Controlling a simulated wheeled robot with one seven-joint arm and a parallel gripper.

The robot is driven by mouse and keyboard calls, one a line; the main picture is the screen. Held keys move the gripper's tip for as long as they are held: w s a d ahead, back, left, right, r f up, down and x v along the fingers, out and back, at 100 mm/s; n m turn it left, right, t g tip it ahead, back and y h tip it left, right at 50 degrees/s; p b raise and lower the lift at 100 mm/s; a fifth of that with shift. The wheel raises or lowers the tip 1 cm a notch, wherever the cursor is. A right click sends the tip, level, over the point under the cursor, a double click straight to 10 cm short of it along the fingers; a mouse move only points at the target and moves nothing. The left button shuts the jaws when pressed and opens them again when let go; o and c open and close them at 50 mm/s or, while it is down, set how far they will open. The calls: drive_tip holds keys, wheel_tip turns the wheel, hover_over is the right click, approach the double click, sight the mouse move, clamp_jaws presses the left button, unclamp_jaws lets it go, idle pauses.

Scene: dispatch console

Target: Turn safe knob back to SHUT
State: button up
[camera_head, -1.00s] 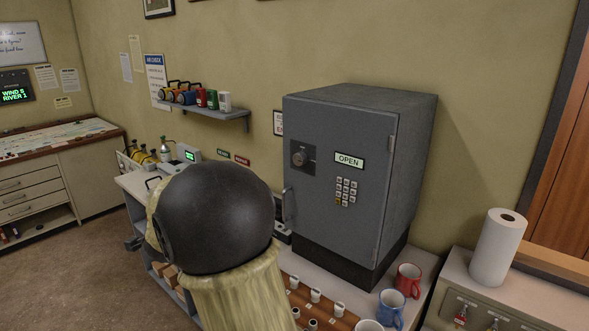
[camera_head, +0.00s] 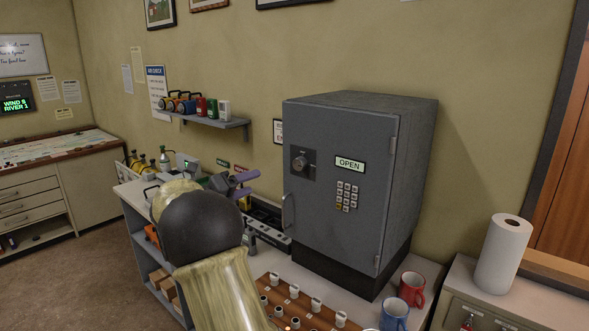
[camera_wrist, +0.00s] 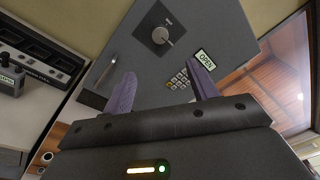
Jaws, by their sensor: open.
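The grey safe (camera_head: 350,235) stands on the counter with its door closed flush, as far as I can see. Its round dial knob (camera_head: 300,163) sits on a dark square plate at the door's upper left, and an OPEN sign (camera_head: 350,164) is beside it. In the wrist view the knob (camera_wrist: 162,36) is ahead of my fingers, with the OPEN sign (camera_wrist: 204,59) to its right. My gripper (camera_head: 246,183) is open and empty, left of the safe and apart from the knob. Its purple fingers also show in the wrist view (camera_wrist: 163,88).
A keypad (camera_head: 347,197) and a door handle (camera_head: 288,211) are on the safe door. A wall shelf (camera_head: 225,124) holds several bottles and canisters. A red mug (camera_head: 411,290), a blue mug (camera_head: 393,312) and a paper roll (camera_head: 502,254) stand at the right.

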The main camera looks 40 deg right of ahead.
sight(298, 167)
drive_tip(key=d+p, duration=0.7)
drive_tip(key=d, duration=0.9)
drive_tip(key=shift+s+d+r, duration=0.1)
drive_tip(key=shift+s+d, duration=0.05)
drive_tip(key=shift+d, duration=0.6)
drive_tip(key=c, duration=1)
